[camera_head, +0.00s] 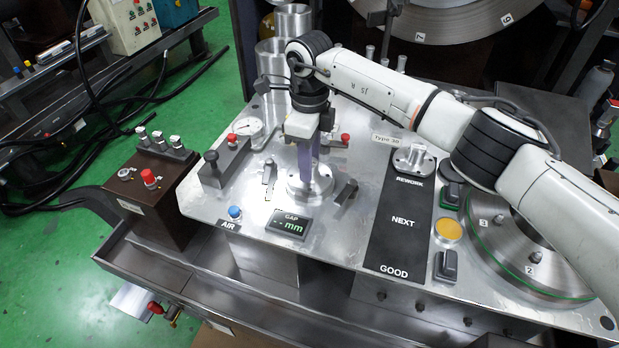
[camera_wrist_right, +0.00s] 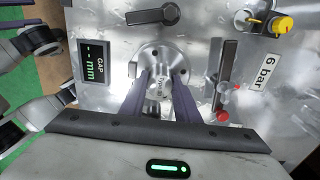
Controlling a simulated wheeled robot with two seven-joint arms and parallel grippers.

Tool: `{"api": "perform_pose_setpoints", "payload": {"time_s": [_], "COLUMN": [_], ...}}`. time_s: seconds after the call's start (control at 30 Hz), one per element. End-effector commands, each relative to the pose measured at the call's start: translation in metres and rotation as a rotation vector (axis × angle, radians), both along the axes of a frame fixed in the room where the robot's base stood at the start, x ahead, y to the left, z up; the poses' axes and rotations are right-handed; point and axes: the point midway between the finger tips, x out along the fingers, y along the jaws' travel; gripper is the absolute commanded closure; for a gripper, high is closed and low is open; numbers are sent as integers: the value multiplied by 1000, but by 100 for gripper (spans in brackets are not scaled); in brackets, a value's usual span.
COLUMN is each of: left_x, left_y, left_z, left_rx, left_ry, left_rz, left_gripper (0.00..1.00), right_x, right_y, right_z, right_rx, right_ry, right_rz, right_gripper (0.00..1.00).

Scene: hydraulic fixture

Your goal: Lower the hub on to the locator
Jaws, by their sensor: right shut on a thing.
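The hub, a silver flanged part, is at the middle of the fixture plate in the head view (camera_head: 312,188). In the right wrist view its round flange with holes (camera_wrist_right: 150,53) and its boss (camera_wrist_right: 159,88) show. My right gripper (camera_head: 309,172) points down from above, with its purple-grey fingers on either side of the boss; it is shut on the hub. In the right wrist view the gripper's fingers (camera_wrist_right: 163,88) flank the boss. The locator is hidden under the hub, and I cannot tell whether the two touch. My left gripper is not in view.
Dark clamps (camera_head: 345,192) stand close around the hub. The GAP display (camera_head: 289,226) reads dashes and mm. Another flanged part (camera_head: 413,160) sits at REWORK on the black strip (camera_head: 398,240). A numbered disc (camera_head: 528,262) lies at the right. Tall cylinders stand behind.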

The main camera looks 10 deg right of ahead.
Motion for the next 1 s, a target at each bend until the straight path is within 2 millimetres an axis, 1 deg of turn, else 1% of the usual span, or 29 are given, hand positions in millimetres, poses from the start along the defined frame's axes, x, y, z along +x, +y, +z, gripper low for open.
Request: {"api": "perform_pose_setpoints", "payload": {"time_s": [0.33,0.37,0.4,0.47,0.8,0.87,0.97,1.0], "left_x": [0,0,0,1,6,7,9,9], "left_y": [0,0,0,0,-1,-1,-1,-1], "left_z": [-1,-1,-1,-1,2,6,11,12], "left_rx": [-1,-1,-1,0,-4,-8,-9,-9], "left_ry": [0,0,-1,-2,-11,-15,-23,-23], "left_rz": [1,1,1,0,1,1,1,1], "left_gripper": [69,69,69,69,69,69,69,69], "right_x": [0,0,0,0,0,1,1,1], "right_y": [0,0,0,0,0,0,0,0], "right_z": [-2,-1,-2,-2,-3,3,20,28], "right_rx": [0,0,0,0,0,0,0,0], "right_ry": [-1,-1,-1,-1,1,-2,-5,-5], "right_rz": [0,0,0,0,0,0,1,1], "right_gripper": [100,66,60,50,50,50,50,50]}}
